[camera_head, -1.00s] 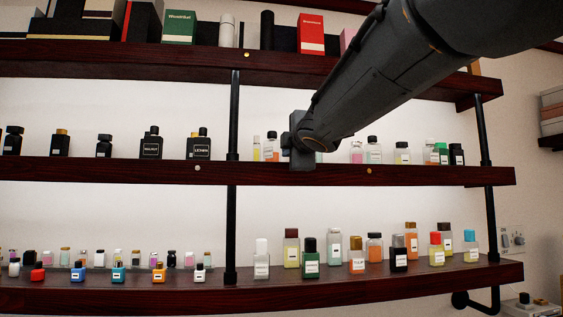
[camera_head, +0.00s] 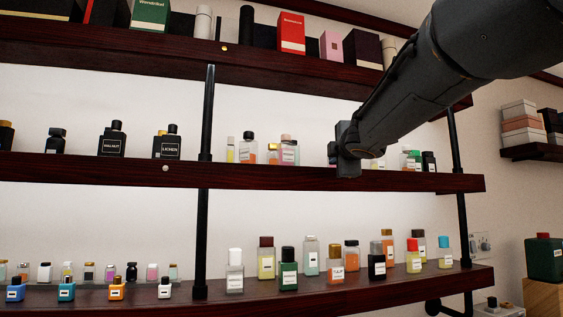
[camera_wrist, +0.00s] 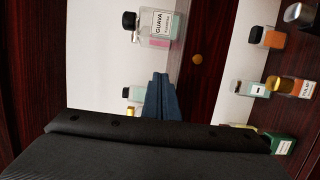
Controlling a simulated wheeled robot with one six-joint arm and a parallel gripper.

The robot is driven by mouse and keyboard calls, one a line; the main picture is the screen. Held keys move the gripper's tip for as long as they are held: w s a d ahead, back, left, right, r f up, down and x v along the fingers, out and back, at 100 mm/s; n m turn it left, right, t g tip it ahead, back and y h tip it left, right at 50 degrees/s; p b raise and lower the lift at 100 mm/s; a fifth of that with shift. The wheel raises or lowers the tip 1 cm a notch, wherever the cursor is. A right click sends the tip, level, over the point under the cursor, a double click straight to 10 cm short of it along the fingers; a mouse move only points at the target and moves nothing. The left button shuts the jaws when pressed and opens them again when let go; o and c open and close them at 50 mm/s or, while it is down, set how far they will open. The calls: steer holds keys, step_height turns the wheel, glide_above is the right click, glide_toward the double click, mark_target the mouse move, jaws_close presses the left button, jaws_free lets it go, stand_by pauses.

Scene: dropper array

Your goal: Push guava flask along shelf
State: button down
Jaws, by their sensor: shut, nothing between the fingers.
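The guava flask (camera_wrist: 162,24) shows at the top of the wrist view. It is clear with pale green contents, a black cap and a white label reading GUAVA. My gripper (camera_wrist: 162,78) is shut and empty, its fingertips below the flask in that picture with a visible gap. In the head view my gripper (camera_head: 348,150) is at the middle shelf (camera_head: 250,177), in front of its flask row. I cannot pick out the guava flask in the head view; my arm covers part of that row.
A capped flask (camera_wrist: 132,93) stands beside my fingers in the wrist view. Several flasks stand left of my gripper, including an orange one (camera_head: 248,150). A black post (camera_head: 207,115) is farther left. The lower shelf (camera_head: 380,289) holds many flasks.

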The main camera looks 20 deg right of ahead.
steer(key=x, duration=0.5)
steer(key=d, duration=0.2)
steer(key=shift+s+d+r, duration=0.1)
steer(key=shift+s+d, duration=0.1)
steer(key=shift+d, duration=0.1)
steer(key=shift+d+p, duration=0.4)
steer(key=shift+d, duration=0.25)
